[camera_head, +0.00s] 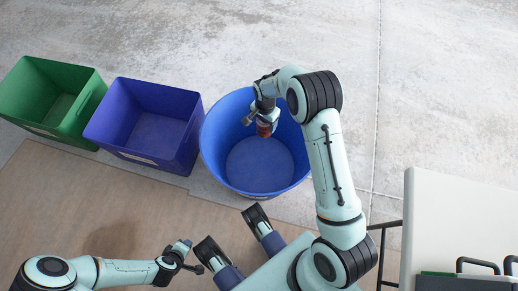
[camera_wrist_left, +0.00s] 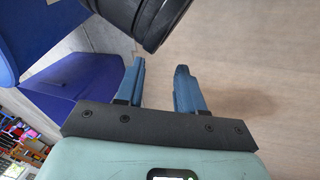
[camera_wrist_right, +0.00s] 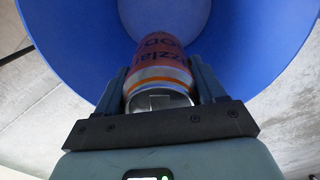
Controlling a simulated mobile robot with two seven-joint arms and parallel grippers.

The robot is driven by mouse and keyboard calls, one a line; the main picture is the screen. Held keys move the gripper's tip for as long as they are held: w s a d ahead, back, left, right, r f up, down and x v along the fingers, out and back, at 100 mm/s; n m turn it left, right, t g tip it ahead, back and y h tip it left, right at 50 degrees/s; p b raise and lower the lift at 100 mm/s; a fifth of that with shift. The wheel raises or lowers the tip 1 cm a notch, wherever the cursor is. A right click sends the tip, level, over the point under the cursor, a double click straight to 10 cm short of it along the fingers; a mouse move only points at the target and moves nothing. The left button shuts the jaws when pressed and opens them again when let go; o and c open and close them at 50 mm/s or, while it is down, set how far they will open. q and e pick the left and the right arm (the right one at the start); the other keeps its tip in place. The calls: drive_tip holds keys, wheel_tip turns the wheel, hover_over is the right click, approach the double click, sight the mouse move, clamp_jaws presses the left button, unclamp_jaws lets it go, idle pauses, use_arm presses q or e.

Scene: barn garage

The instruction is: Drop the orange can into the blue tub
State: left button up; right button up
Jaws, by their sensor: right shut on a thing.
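The round blue tub (camera_head: 218,158) stands on the floor in the middle of the head view, open at the top. Its blue wall (camera_wrist_right: 75,45) fills much of the right wrist view. My right gripper (camera_head: 262,122) is over the tub's opening, shut on the orange can (camera_head: 265,131). In the right wrist view the can (camera_wrist_right: 160,62) sits between the two fingers, with its metal end toward my wrist. My left gripper (camera_wrist_left: 160,85) is apart from the tub, low at the left, with its fingers spread and nothing between them.
A square blue-purple bin (camera_head: 150,125) stands left of the tub, and a green bin (camera_head: 50,95) stands farther left. A pale table (camera_head: 460,215) is at the right. The concrete floor behind the tub is clear.

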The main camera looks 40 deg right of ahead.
drive_tip(key=shift+f+b, duration=0.3)
drive_tip(key=shift+f, duration=0.45)
wheel_tip(320, 180, down, 2)
drive_tip(key=shift+f+b, duration=0.1)
drive_tip(key=shift+b, duration=0.55)
drive_tip(key=shift+f, duration=0.3)
use_arm(q)
drive_tip(key=shift+g, duration=0.4)
drive_tip(key=f, duration=0.1)
drive_tip(key=s+f, duration=0.1)
drive_tip(key=s+a+f, duration=0.1)
drive_tip(key=f, duration=0.1)
drive_tip(key=shift+a, duration=0.1)
use_arm(e)
drive_tip(key=o, duration=1.1)
